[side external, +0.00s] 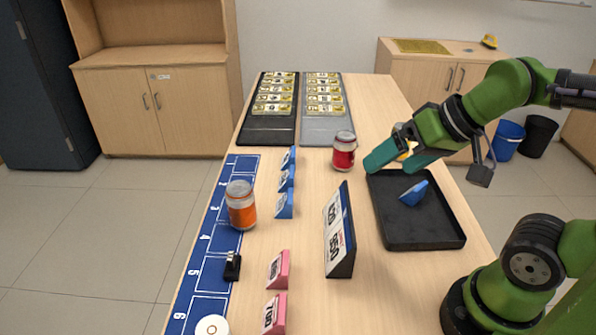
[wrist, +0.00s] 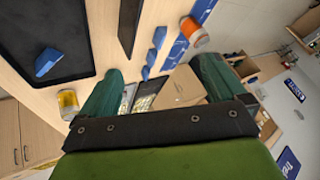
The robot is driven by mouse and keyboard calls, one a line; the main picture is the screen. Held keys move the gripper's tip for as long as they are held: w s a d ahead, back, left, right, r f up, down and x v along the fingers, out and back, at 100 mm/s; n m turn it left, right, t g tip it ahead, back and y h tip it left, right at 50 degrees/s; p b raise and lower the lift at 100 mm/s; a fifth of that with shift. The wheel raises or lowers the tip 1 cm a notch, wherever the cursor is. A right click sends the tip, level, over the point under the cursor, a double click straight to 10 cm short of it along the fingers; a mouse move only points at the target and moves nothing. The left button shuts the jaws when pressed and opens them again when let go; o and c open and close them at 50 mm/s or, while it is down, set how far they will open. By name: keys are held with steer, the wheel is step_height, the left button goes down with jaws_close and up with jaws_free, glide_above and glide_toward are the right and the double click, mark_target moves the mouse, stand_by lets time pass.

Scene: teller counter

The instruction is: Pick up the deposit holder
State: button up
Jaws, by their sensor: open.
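No label I can read names the deposit holder, so I cannot tell which holder it is. A blue wedge-shaped holder (side external: 413,193) lies in the black tray (side external: 436,243); it also shows in the wrist view (wrist: 46,62). Three blue holders with white labels (side external: 284,205) stand in a row left of the middle. Two pink holders (side external: 278,269) stand nearer the front, and a large dark-backed price holder (side external: 341,235) stands left of the tray. My gripper (side external: 384,163) is open and empty, above the tray's far end. Its spread fingers show in the wrist view (wrist: 160,85).
A red jar (side external: 344,152) stands just left of my gripper. An orange jar (side external: 241,207) and a small black object (side external: 232,267) stand near the numbered blue strip (side external: 220,238). Two card trays (side external: 323,130) lie at the back. A yellow item is partly hidden behind my gripper.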

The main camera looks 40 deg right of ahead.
steer(key=n+g+h, duration=0.2)
steer(key=n+g, duration=0.5)
steer(key=n, duration=0.6)
glide_above(286, 197)
step_height(286, 197, down, 8)
step_height(286, 197, down, 11)
steer(key=shift+w+r, duration=0.15)
steer(key=shift+s+f, duration=0.15)
steer(key=shift+f, duration=1.15)
steer(key=shift+s+f, duration=0.1)
steer(key=shift+f, duration=1.15)
